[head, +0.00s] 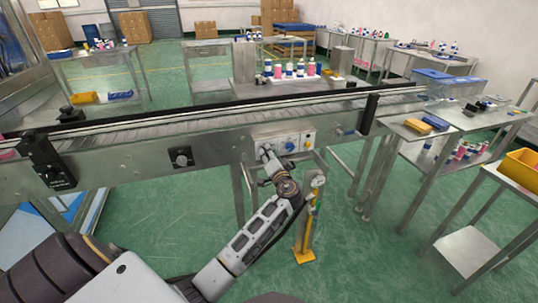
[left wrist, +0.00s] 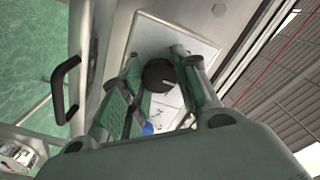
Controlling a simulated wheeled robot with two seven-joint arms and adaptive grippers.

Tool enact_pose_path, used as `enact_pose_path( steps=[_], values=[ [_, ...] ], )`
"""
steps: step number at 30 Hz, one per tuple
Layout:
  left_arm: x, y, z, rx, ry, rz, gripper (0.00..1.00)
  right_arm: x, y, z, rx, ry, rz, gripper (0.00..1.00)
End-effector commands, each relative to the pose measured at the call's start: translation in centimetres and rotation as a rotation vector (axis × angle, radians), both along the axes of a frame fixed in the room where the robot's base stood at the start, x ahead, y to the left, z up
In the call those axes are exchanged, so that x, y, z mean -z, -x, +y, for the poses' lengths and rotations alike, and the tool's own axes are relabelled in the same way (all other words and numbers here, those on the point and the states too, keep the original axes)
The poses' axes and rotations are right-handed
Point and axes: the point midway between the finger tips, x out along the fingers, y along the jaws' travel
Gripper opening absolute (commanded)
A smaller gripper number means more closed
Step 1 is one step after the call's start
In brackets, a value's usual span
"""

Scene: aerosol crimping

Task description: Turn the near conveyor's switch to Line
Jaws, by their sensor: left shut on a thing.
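The near conveyor (head: 215,140) runs across the head view, with a pale control panel (head: 293,137) on its front side. My left gripper (head: 267,153) is at the left part of this panel and hides the control there. In the left wrist view, a black rotary switch (left wrist: 158,76) with a pale pointer line sits between the fingers of my left gripper (left wrist: 156,62), which is shut on it. The switch labels cannot be read. My right gripper is not in view.
A yellow stand with a gauge (head: 318,182) stands on the floor close to the right of my left arm. A steel table (head: 420,130) stands farther right. Green floor lies open below the conveyor.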

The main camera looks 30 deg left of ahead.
Motion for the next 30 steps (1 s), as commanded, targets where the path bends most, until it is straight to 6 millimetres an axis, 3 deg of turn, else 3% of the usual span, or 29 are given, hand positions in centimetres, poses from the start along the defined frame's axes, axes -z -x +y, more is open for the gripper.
enact_pose_path(
  steps=[6, 7, 12, 23, 30],
  values=[
    [0.0, -0.1, -0.1, 0.003, 0.0, -0.001, 0.07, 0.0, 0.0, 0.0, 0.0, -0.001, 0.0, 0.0],
    [0.0, -0.1, -0.1, 0.003, 0.0, -0.001, 0.33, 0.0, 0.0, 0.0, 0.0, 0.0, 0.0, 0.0],
    [0.0, 0.0, -0.1, 0.002, 0.0, -0.001, 0.53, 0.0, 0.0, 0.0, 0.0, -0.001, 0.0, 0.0],
    [0.0, 0.1, -0.1, 0.001, 0.001, -0.001, 0.53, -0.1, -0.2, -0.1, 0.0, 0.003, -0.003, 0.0],
    [0.1, 0.9, -1.2, 0.001, 0.002, -0.001, 0.53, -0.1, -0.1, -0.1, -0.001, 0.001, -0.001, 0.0]
  ],
)
